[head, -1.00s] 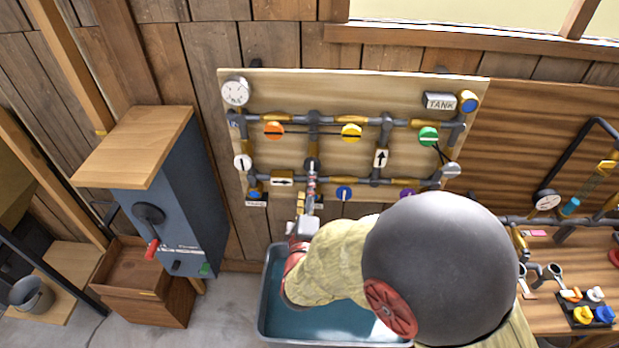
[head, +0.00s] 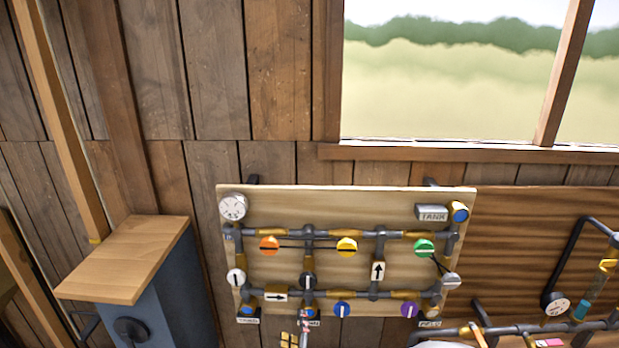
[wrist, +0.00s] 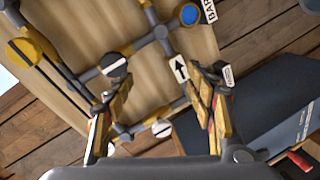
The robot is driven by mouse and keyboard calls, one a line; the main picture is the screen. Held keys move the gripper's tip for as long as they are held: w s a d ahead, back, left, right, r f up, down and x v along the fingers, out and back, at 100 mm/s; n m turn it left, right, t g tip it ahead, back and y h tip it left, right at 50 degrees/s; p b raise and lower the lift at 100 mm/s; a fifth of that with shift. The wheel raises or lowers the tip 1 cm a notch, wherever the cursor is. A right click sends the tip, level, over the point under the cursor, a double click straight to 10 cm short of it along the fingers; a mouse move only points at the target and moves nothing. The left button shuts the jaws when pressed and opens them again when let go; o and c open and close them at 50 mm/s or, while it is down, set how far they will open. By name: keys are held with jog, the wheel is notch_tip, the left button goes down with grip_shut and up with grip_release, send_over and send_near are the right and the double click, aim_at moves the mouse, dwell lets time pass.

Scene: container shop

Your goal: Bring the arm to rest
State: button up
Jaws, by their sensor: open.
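My gripper (wrist: 158,122) is open in the wrist view, with its two yellow-and-black fingers apart and nothing between them. It faces the wooden pipe board (head: 345,215), whose pipes and knobs show behind the fingers. In the head view only a small part of my gripper (head: 304,325) shows at the bottom edge, in front of the board's lower pipe. I cannot tell whether the fingers touch anything. The rest of my arm is mostly below the picture.
A blue-grey cabinet (head: 165,300) with a wooden top stands left of the board; it also shows in the wrist view (wrist: 255,110). A second board with pipes and a gauge (head: 556,304) is at the right. A window (head: 450,80) is above.

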jog(key=s+a+f+m+g+y+b, duration=0.1)
jog(key=s+a+f+m+g+y, duration=0.3)
jog(key=s+f+g, duration=0.55)
jog(key=s+d+r+m+h+b, duration=0.1)
jog(key=s+d+r+m+b, duration=0.2)
jog(key=d, duration=0.6)
jog(key=s+d+r+m+h+b, duration=0.2)
jog(key=s+d+r+m+b, duration=0.1)
jog(key=s+d, duration=0.4)
jog(key=s+d+r+m+h+b, duration=0.1)
jog(key=s+d+r+m+b, duration=0.2)
jog(key=d, duration=0.7)
notch_tip(320, 180, up, 3)
jog(key=s+b, duration=0.2)
jog(key=shift+s+d+h, duration=0.3)
jog(key=shift+s+h, duration=0.05)
jog(key=shift+h, duration=0.05)
jog(key=shift+g, duration=0.25)
jog(key=shift+a, duration=0.1)
